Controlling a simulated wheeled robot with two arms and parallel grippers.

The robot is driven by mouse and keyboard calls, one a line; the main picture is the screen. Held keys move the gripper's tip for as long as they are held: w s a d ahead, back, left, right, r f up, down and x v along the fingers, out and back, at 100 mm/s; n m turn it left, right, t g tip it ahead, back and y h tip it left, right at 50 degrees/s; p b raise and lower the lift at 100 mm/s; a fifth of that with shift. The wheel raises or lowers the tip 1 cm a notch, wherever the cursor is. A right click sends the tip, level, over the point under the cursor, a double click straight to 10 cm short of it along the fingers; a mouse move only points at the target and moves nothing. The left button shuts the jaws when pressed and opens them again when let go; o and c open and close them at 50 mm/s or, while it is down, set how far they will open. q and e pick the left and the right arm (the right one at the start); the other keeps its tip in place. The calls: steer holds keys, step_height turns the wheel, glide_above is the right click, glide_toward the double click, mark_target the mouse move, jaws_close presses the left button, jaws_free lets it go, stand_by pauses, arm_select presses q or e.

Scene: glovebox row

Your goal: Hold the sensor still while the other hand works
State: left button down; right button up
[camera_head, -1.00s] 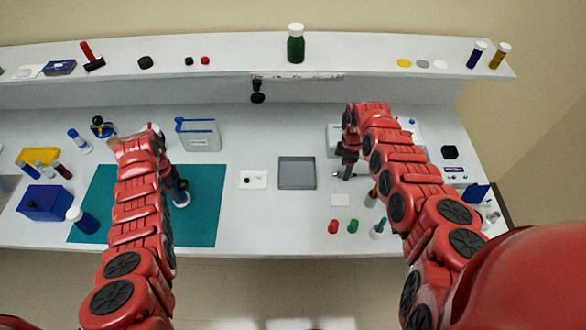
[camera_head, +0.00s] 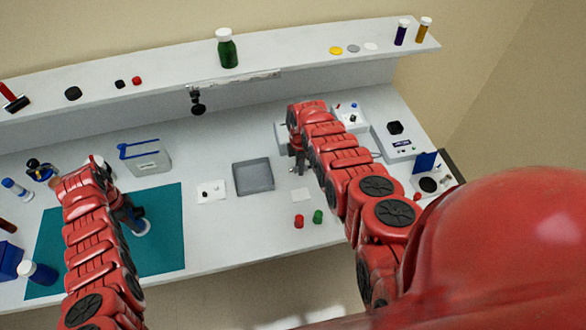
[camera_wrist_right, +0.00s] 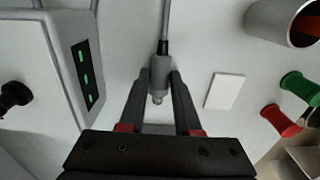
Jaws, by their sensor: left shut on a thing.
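In the right wrist view, a grey cylindrical probe (camera_wrist_right: 160,78) on a cable lies between the fingers of my right gripper (camera_wrist_right: 160,85). It looks like the sensor. The fingers flank it closely; I cannot tell whether they press on it. In the head view my right gripper (camera_head: 298,165) is low over the table, partly hidden by its arm. My left gripper (camera_head: 122,212) is over the teal mat (camera_head: 165,255), shut on a small dark item with a pale round end (camera_head: 142,229). The arm hides much of that item.
A grey box with green indicators (camera_wrist_right: 85,75) stands beside the right gripper. Near it are a white square (camera_wrist_right: 224,91), a red part (camera_head: 299,221) and a green part (camera_head: 318,216). A grey tray (camera_head: 254,178) lies between the arms. The shelf (camera_head: 290,58) runs behind.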

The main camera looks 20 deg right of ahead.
jaws_close()
steer(key=shift+r, duration=0.15)
